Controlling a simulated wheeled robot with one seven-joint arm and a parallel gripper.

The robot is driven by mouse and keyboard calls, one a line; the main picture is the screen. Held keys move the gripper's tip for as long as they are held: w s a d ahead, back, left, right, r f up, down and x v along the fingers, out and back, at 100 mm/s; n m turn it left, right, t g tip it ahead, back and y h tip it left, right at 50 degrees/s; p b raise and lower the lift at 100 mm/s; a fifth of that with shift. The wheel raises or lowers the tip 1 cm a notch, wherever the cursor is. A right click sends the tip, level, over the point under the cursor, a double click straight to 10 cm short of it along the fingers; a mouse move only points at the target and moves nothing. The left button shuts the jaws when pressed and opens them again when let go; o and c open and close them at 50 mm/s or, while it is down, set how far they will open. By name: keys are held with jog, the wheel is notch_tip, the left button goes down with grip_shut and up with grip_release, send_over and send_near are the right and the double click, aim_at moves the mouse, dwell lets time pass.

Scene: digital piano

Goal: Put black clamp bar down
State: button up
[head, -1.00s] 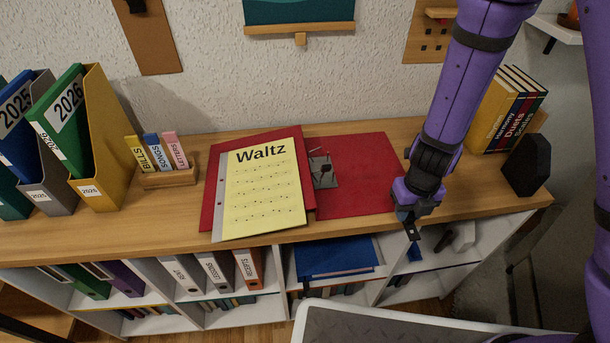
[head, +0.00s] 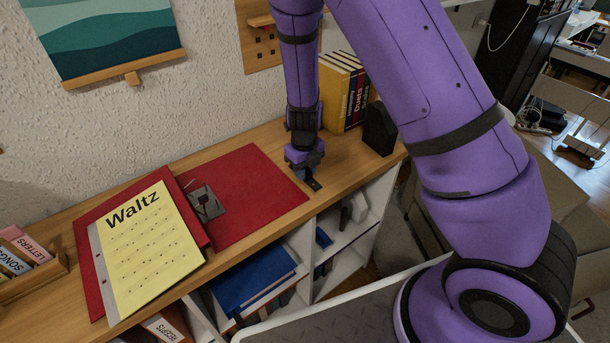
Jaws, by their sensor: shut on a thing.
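My gripper (head: 308,174) points down at the right of the red folder, over the wooden shelf top near its front edge. It is shut on a small dark piece, the black clamp bar (head: 313,185), of which only a short end shows below the fingers. I cannot tell whether the bar touches the wood. The open red folder (head: 253,192) lies left of my gripper, with a metal lever mechanism (head: 205,203) at its middle. A yellow "Waltz" sheet (head: 148,245) lies on the folder's left side.
Upright books (head: 340,92) and a black block-like object (head: 379,128) stand behind and right of my gripper. Bare wood (head: 342,152) lies between them and it. A small wooden holder (head: 30,275) with labelled tabs is at the far left. A blue folder (head: 255,275) lies on the shelf below.

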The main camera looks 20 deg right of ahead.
jog(key=shift+w+d+f, duration=0.1)
jog(key=shift+w+d, duration=0.2)
jog(key=shift+w, duration=0.35)
jog(key=shift+f, duration=1.7)
jog(key=shift+f, duration=0.1)
jog(key=o, duration=0.9)
